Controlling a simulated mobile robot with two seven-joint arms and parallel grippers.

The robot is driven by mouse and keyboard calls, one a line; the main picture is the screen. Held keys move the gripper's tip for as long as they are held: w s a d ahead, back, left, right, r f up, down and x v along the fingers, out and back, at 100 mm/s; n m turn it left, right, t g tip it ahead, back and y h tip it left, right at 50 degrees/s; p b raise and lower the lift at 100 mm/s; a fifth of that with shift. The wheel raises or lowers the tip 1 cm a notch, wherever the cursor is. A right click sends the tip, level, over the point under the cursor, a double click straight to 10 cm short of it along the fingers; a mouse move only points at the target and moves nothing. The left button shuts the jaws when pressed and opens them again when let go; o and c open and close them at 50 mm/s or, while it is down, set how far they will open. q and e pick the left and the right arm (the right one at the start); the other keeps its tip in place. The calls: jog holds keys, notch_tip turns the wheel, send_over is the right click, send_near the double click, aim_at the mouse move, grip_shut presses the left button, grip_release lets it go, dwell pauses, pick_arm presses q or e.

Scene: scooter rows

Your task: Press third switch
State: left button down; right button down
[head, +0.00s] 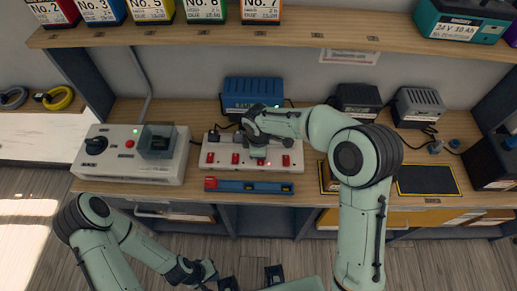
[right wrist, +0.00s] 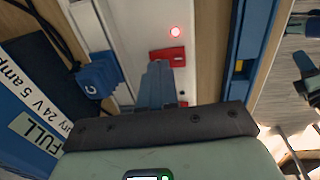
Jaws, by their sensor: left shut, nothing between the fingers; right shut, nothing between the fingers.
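A white power strip (head: 222,139) with a row of red rocker switches lies on the workbench. In the head view, the first switch (head: 209,158), second switch (head: 235,158) and last switch (head: 286,160) show. My right gripper (head: 258,154) is shut and points down over the strip between the second and last switches, covering the third switch's place. In the right wrist view, its shut fingers (right wrist: 159,68) reach a red switch (right wrist: 167,54); I cannot tell whether they touch it. A red light (right wrist: 175,31) glows on the strip. My left gripper (head: 206,272) is shut and empty, low in front of the bench.
A grey box (head: 115,170) with a red button stands left of the strip. A blue charger (head: 253,92) stands behind it. A blue level-like bar (head: 249,186) lies in front.

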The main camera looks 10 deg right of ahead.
jog(key=shift+f, duration=0.25)
jog(key=shift+s+f, duration=0.1)
dwell(0.3)
jog(key=shift+s+a+b, duration=0.1)
jog(key=shift+s+b, duration=0.35)
jog(key=shift+s, duration=0.05)
jog(key=shift+s+a, duration=0.1)
jog(key=shift+s, duration=0.2)
jog(key=shift+w, duration=0.1)
